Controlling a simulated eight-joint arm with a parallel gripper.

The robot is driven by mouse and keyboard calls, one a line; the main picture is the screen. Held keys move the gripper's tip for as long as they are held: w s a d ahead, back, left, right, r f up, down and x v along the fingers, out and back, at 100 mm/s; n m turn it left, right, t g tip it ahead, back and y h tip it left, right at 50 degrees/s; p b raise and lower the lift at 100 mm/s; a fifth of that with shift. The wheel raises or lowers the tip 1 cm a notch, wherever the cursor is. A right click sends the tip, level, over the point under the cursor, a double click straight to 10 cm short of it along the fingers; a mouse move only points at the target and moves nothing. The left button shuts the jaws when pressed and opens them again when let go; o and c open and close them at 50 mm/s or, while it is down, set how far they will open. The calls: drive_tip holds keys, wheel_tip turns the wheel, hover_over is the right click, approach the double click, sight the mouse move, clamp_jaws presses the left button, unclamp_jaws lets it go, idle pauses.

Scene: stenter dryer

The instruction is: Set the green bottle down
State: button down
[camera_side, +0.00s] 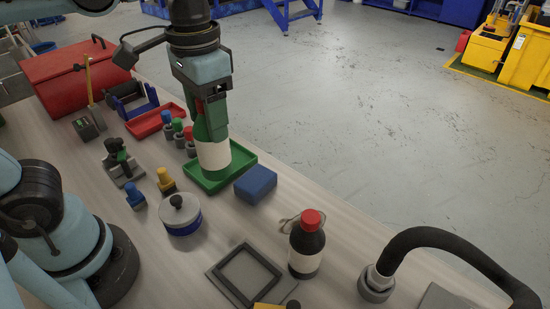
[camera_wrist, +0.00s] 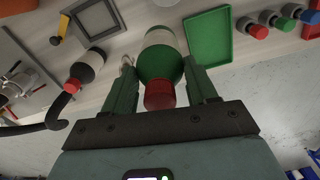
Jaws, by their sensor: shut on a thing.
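My gripper (camera_side: 212,132) is shut on the green bottle (camera_side: 213,155), which has a white label and stands upright. In the wrist view the fingers (camera_wrist: 160,67) sit on both sides of the bottle (camera_wrist: 160,62), with its red cap (camera_wrist: 160,95) nearest the camera. In the side view the bottle's lower end lies in front of the green tray (camera_side: 238,158). In the wrist view the tray (camera_wrist: 208,38) shows just right of the bottle. I cannot tell whether the bottle's base touches anything.
A blue block (camera_side: 256,184) sits close to the tray's front right. Small capped bottles (camera_side: 178,130) stand at its left, near a red tray (camera_side: 155,120). A dark red-capped bottle (camera_side: 306,245), a white-lidded pot (camera_side: 180,214) and a square frame (camera_side: 246,275) are nearer.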

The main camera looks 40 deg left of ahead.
drive_tip(key=w+a+f, duration=0.4)
drive_tip(key=a+f, duration=0.7)
drive_tip(key=shift+w, duration=0.15)
idle(0.3)
drive_tip(key=shift+c, duration=1.6)
unclamp_jaws()
drive_tip(key=shift+f, duration=0.1)
wheel_tip(320, 180, up, 12)
